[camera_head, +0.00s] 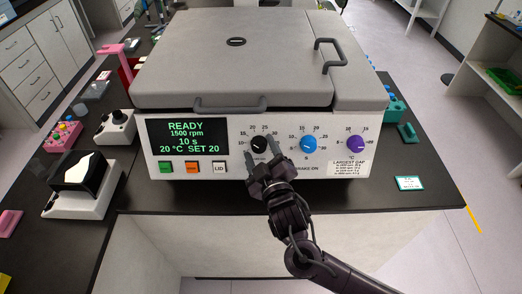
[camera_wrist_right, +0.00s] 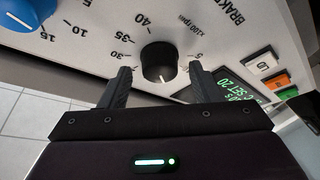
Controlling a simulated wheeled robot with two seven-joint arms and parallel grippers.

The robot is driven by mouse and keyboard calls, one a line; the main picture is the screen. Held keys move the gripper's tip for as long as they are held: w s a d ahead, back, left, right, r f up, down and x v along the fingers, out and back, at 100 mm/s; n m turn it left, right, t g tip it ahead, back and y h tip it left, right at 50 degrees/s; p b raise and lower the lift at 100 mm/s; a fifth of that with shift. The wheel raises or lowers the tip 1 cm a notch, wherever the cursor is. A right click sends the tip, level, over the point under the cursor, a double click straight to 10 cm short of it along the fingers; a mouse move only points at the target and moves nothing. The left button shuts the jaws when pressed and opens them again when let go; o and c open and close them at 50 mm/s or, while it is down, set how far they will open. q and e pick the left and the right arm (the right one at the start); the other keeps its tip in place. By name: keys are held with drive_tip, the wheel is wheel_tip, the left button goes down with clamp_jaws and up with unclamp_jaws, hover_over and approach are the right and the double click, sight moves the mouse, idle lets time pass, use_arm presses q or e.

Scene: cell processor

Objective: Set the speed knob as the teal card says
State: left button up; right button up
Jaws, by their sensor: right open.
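The black speed knob (camera_head: 259,144) is on the front panel of a grey-white machine, left of the blue knob. Its dial numbers are partly hidden by my gripper. The display (camera_head: 187,136) reads READY, 1500 rpm, 10 s, 20 °C, SET 20. The teal-edged card (camera_head: 409,183) lies on the dark bench at the right; its text is too small to read. My right gripper (camera_head: 262,162) is open just in front of the black knob. In the right wrist view the knob (camera_wrist_right: 158,62) shows between the spread fingers (camera_wrist_right: 160,72), with gaps on both sides. My left gripper is not in view.
A blue knob (camera_head: 308,144) and a purple knob (camera_head: 355,144) stand to the right on the panel. Green, orange and white buttons (camera_head: 192,167) sit below the display. A black-topped device (camera_head: 79,172) is at the left. The bench (camera_head: 330,192) in front is mostly clear.

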drive_tip(key=shift+c, duration=0.4)
drive_tip(key=c, duration=0.9)
drive_tip(key=shift+a+f+m+t+h+b, duration=0.1)
drive_tip(key=shift+f+m+t+h+b, duration=0.15)
drive_tip(key=shift+m+b, duration=0.55)
drive_tip(key=shift+f+m+t+h+b, duration=0.15)
drive_tip(key=shift+m+h+b, duration=0.3)
drive_tip(key=shift+m, duration=0.45)
drive_tip(key=m+b, duration=0.1)
drive_tip(key=m+h+b, duration=0.1)
drive_tip(key=m, duration=0.1)
drive_tip(key=shift+r+m+t+h, duration=0.15)
drive_tip(key=shift+m+t+h, duration=0.15)
drive_tip(key=shift+a+m+h+b, duration=0.1)
drive_tip(key=shift+m+h+b, duration=0.4)
drive_tip(key=shift+m, duration=0.5)
drive_tip(key=shift+r, duration=0.1)
drive_tip(key=o, duration=1)
drive_tip(key=shift+s, duration=0.15)
